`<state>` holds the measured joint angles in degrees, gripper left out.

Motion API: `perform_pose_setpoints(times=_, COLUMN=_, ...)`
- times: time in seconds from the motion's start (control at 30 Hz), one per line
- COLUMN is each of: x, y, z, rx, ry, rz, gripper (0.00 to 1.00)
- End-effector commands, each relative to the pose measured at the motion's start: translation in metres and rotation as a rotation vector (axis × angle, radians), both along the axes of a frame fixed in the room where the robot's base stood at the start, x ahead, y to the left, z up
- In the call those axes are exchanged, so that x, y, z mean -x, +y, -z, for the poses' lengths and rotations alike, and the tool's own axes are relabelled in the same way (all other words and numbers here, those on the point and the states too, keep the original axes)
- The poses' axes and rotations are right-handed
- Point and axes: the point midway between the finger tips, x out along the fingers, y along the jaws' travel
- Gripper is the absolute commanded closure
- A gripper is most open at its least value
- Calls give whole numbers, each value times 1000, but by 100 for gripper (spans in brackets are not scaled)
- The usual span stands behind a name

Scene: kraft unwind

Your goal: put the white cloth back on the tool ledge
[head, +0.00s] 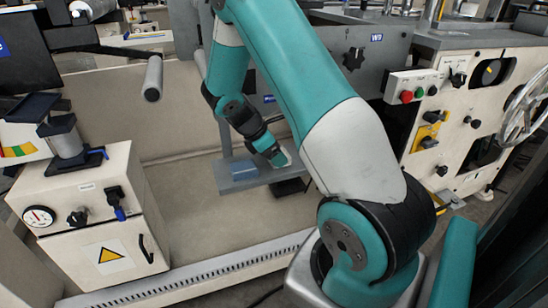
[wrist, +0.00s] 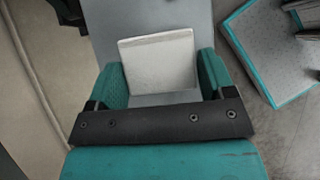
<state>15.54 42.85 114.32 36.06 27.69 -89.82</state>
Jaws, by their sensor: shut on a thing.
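The white cloth (wrist: 158,62) is a flat, pale folded square in the wrist view. It sits between the two teal fingers of my gripper (wrist: 160,80), which are shut on it. The grey tool ledge (wrist: 125,17) lies behind and under the cloth in that view; I cannot tell whether they touch. In the head view my gripper (head: 278,157) is at the right part of the ledge (head: 232,184). Only a small pale bit of the cloth (head: 288,154) shows there, mostly hidden by the gripper.
A blue item (head: 243,168) lies on the ledge left of my gripper. A grey roller (head: 153,78) sticks out at the upper left. A cream cabinet (head: 90,225) with a gauge stands left. A control panel with buttons (head: 411,86) is at the right. The floor before the ledge is clear.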

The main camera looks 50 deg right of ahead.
Motion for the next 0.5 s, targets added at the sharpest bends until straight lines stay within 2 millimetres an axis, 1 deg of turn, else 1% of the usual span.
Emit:
perform_pose_setpoints(times=0.03, x=0, y=0, z=7, rx=0, ry=1, rz=1, gripper=51)
perform_pose_setpoints(times=0.33, x=-1, y=1, z=7, rx=0, ry=0, rz=-1, gripper=51)
perform_pose_setpoints(times=0.37, x=-1, y=1, z=7, rx=1, ry=-1, rz=-2, gripper=22)
perform_pose_setpoints(times=0.4, x=-1, y=1, z=7, rx=1, ry=-1, rz=-1, gripper=13)
perform_pose_setpoints(times=0.47, x=-1, y=1, z=7, rx=1, ry=-1, rz=-1, gripper=0)
perform_pose_setpoints(times=0.5, x=-1, y=1, z=7, rx=1, ry=-1, rz=-1, gripper=0)
